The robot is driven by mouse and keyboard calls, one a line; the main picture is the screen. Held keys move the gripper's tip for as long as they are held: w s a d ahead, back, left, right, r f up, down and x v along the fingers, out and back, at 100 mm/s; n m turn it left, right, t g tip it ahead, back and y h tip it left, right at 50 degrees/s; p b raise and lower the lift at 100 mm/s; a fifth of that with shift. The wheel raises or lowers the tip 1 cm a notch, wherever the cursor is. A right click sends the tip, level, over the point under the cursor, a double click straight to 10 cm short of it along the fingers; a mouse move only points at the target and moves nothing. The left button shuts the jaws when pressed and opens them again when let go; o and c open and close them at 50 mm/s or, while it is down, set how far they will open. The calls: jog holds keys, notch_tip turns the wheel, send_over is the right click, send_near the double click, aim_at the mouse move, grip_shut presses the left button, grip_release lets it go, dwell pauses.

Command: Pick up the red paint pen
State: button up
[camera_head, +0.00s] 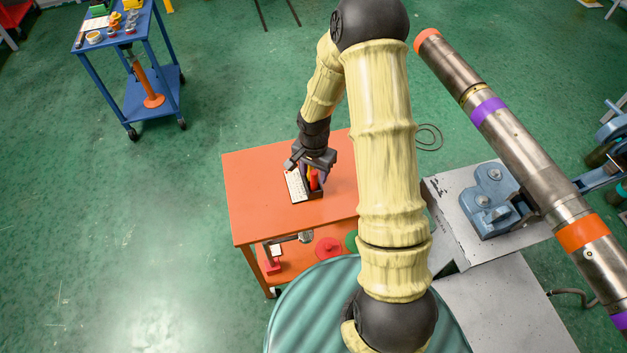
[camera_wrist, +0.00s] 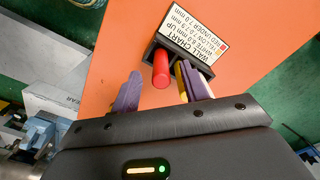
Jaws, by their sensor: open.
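The red paint pen (camera_head: 313,180) stands in a small dark holder (camera_head: 316,195) on the orange cart. In the wrist view the red pen (camera_wrist: 161,68) shows end-on between the two purple fingers of my gripper (camera_wrist: 160,82). The fingers are apart, one on each side of the pen, with a gap on the left. A yellow pen (camera_wrist: 180,78) stands just right of the red one, close to the right finger and partly hidden by it. In the head view my gripper (camera_head: 312,168) is over the holder and hides part of it.
A white card with printed text, "WALL CHART" (camera_wrist: 195,38), is at the holder's back. The orange cart top (camera_head: 255,190) is otherwise clear. A large pipe (camera_head: 510,140) in a blue vise (camera_head: 492,200) lies to the right. A blue cart (camera_head: 150,85) stands far left.

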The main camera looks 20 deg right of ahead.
aim_at(314, 179)
jog(key=shift+w+f+p, duration=0.1)
jog(key=shift+f+p, duration=0.2)
jog(key=shift+f, duration=1.6)
grip_shut()
